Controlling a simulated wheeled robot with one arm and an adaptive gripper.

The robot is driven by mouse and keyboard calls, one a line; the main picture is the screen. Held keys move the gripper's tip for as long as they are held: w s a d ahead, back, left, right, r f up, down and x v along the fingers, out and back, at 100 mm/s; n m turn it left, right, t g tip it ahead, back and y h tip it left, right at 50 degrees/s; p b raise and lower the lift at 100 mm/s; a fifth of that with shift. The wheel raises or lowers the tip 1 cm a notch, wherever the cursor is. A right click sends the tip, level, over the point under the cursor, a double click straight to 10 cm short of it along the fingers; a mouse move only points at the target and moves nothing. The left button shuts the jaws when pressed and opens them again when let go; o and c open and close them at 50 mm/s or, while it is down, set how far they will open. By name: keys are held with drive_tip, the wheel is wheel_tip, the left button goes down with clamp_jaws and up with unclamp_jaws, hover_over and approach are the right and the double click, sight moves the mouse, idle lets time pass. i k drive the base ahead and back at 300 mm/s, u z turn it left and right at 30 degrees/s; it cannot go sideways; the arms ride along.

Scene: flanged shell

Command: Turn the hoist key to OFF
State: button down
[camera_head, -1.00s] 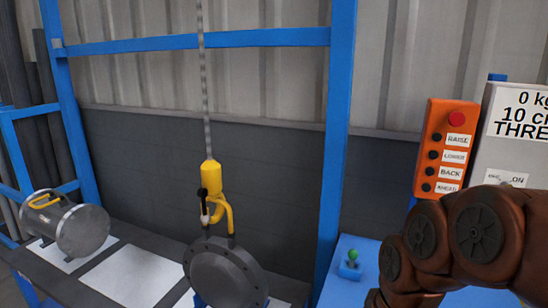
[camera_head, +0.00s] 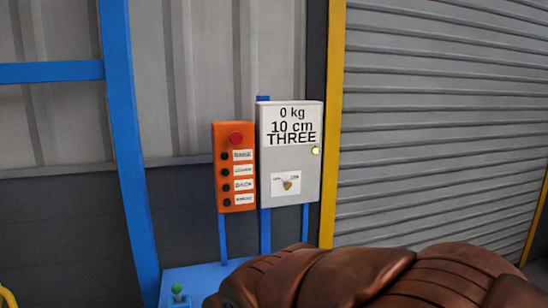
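The hoist key (camera_head: 288,185) is a small brass-coloured shape on a white label, low on the front of the grey control box (camera_head: 296,160). The label's lettering is too small to read surely, and I cannot tell which way the key points. The box shows "0 kg", "10 cm" and "THREE", with a small yellowish lamp (camera_head: 315,151) at its right. My brown arm crosses the bottom of the view, below the box and apart from it. My gripper is not in view.
An orange button panel (camera_head: 234,167) with a red button stands just left of the box. A blue post (camera_head: 128,150) is further left. A green-topped knob (camera_head: 177,289) sits on a blue surface at lower left. A grey shutter (camera_head: 440,130) fills the right.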

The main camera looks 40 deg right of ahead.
sight(287, 185)
drive_tip(key=u, duration=1.6)
drive_tip(key=k, duration=0.9)
drive_tip(key=z, duration=1.15)
drive_tip(key=i, duration=0.5)
drive_tip(key=u, duration=0.05)
